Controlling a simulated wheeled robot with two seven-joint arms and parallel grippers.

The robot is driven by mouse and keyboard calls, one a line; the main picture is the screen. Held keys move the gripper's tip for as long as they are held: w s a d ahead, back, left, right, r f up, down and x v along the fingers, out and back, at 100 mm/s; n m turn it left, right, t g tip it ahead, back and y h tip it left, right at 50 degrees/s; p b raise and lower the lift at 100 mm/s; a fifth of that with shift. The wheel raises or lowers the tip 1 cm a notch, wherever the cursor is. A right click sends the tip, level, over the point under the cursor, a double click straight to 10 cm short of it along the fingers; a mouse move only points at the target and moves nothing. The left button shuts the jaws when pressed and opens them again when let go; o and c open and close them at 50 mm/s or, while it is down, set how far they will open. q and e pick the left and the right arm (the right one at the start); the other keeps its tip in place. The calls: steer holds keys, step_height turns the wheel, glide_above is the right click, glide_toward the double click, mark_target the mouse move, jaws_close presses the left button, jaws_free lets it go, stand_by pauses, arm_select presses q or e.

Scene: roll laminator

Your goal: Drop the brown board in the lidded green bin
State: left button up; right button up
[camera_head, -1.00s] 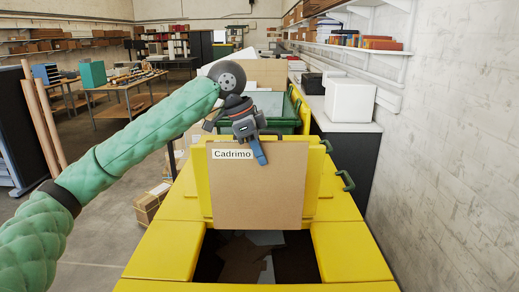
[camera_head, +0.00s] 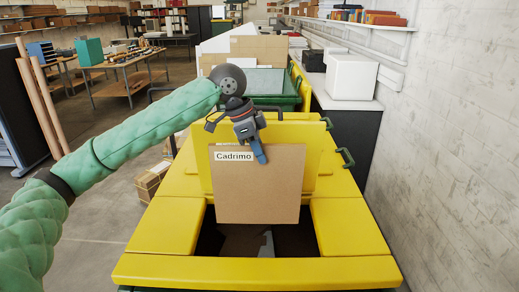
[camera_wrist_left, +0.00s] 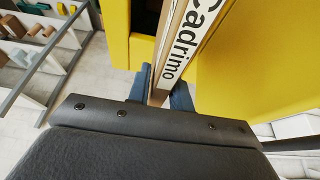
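The brown board (camera_head: 260,188), labelled "Cadrimo", hangs upright from my left gripper (camera_head: 258,150). The gripper is shut on its top edge. In the left wrist view the board (camera_wrist_left: 185,45) runs edge-on between the two blue fingers (camera_wrist_left: 160,92). The bin (camera_head: 190,270) has a yellow top with a dark rectangular opening, and its raised yellow lid (camera_head: 312,160) stands behind the board. The board's lower edge overlaps the far part of the opening in the head view; whether it is inside cannot be told. My right gripper is not in view.
Scraps (camera_head: 245,242) lie inside the opening. A green bin (camera_head: 290,101) stands behind. A dark counter with a white box (camera_head: 350,77) is at the right, beside a white brick wall. A cardboard box (camera_head: 150,183) sits on the floor at the left.

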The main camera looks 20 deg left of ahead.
arm_select(q)
steer(key=o, duration=0.3)
steer(key=shift+r, duration=0.1)
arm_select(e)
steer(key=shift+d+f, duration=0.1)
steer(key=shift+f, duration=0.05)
arm_select(q)
steer(key=shift+a+r+b, duration=0.2)
steer(key=shift+r+b, duration=0.1)
steer(key=shift+b, duration=0.1)
steer(key=b+v, duration=0.3)
steer(key=v, duration=0.2)
steer(key=shift+s+a+r, duration=0.1)
steer(key=shift+a+r, duration=0.05)
steer(key=shift+r, duration=0.2)
steer(key=shift+a+r, duration=0.2)
steer(key=shift+r, duration=0.3)
steer(key=shift+s+r, duration=0.1)
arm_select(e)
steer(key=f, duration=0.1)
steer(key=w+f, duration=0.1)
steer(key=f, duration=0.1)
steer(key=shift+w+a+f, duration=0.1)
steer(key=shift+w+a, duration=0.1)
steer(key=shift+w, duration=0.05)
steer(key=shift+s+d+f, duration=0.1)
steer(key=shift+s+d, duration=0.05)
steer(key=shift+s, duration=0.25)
